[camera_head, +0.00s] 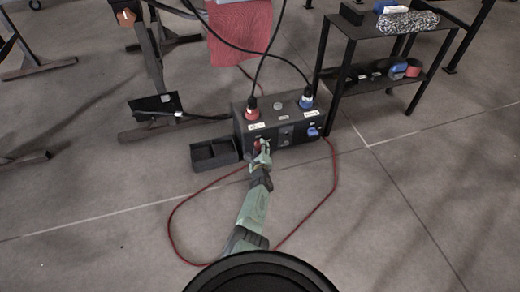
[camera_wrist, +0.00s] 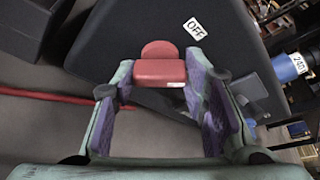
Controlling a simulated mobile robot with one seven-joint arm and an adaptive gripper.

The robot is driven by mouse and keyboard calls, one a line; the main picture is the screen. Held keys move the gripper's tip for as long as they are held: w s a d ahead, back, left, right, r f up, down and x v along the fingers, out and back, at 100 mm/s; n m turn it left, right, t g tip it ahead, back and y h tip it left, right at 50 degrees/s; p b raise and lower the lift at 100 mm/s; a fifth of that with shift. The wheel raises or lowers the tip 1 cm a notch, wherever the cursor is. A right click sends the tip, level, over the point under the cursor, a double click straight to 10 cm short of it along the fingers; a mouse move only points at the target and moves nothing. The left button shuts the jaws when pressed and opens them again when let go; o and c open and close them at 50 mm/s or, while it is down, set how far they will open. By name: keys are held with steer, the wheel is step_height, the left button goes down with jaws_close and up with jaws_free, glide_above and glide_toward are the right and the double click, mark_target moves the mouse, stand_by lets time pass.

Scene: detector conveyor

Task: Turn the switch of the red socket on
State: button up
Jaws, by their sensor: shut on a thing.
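The dark control box (camera_head: 283,136) stands on the floor. The red socket (camera_head: 252,110) is on its top left, with a black cable going up from it. The red switch (camera_head: 257,145) is on the box's front face below it, partly hidden by my gripper (camera_head: 262,158). In the wrist view the red switch (camera_wrist: 160,72) lies between the fingertips of my gripper (camera_wrist: 162,98), which is shut on it. A white OFF label (camera_wrist: 196,28) is on the dark face, up and right of the switch. The ON side is not readable.
A blue socket (camera_head: 306,100) and a blue switch (camera_head: 313,132) are on the right of the box. An open black tray (camera_head: 214,152) stands at its left. A black shelf (camera_head: 345,60) is behind right. A red cable (camera_head: 172,222) loops on the floor around my arm.

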steer(key=shift+r, duration=0.1)
steer(key=shift+r+m+p, duration=0.1)
steer(key=shift+m+p, duration=0.4)
steer(key=shift+p, duration=0.15)
steer(key=m+g+y, duration=0.1)
steer(key=m, duration=0.1)
steer(key=m+y+p, duration=0.1)
steer(key=m+y, duration=0.1)
steer(key=m, duration=0.1)
steer(key=shift+w+d+g+y, duration=0.1)
steer(key=shift+d+g+y, duration=0.1)
steer(key=shift+g+y, duration=0.15)
stand_by(0.3)
steer(key=o, duration=1.2)
steer(key=shift+c, duration=0.2)
steer(key=shift+p, duration=0.3)
